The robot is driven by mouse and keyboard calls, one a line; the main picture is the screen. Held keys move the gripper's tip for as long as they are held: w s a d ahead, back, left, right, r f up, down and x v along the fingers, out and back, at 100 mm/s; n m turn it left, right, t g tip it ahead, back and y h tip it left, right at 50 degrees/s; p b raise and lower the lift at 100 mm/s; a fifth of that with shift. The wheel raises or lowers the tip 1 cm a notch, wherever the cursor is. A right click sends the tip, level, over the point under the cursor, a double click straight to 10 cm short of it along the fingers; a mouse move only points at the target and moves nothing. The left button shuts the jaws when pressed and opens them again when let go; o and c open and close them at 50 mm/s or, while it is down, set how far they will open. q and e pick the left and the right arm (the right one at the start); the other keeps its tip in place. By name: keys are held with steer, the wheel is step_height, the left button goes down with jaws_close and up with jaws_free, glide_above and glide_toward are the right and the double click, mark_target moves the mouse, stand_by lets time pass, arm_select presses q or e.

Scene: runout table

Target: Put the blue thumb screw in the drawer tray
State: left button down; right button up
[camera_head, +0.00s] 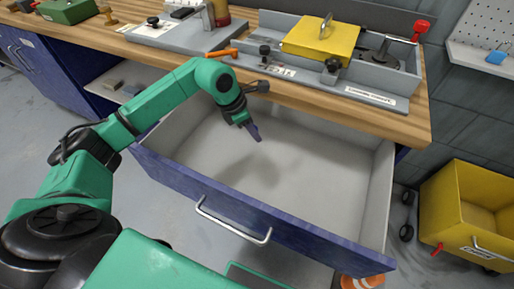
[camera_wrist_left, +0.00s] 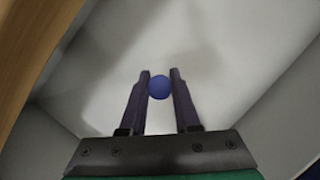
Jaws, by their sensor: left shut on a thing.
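The blue thumb screw (camera_wrist_left: 160,87) shows as a round blue head between the fingertips of my left gripper (camera_wrist_left: 160,80) in the left wrist view. The gripper is shut on it. In the head view my left gripper (camera_head: 256,134) points down inside the open drawer tray (camera_head: 300,172), over its left rear part. The screw cannot be made out there. The tray has a bare pale floor, which also shows below the fingers in the left wrist view (camera_wrist_left: 225,60). My right gripper is not in view.
The wooden bench top (camera_head: 305,93) overhangs the back of the drawer. On it stand a grey fixture with a yellow block (camera_head: 320,40) and an orange-handled tool (camera_head: 221,53). The drawer's blue front has a metal handle (camera_head: 232,228). A yellow bin (camera_head: 465,210) stands at right.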

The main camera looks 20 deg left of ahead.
mark_target(259, 154)
arm_select(q)
step_height(259, 154, down, 8)
steer(key=shift+f, duration=0.1)
steer(key=shift+w+f, duration=0.15)
steer(key=shift+f, duration=0.3)
steer(key=c, duration=0.6)
jaws_free()
steer(key=shift+r, duration=0.1)
steer(key=shift+c, duration=0.2)
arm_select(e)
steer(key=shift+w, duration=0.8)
arm_select(q)
steer(key=shift+r, duration=0.1)
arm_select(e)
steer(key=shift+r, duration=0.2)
arm_select(q)
steer(key=shift+a+r, duration=0.1)
steer(key=shift+r, duration=0.25)
steer(key=v, duration=1.1)
steer(key=shift+r+b, duration=0.15)
steer(key=shift+b, duration=0.2)
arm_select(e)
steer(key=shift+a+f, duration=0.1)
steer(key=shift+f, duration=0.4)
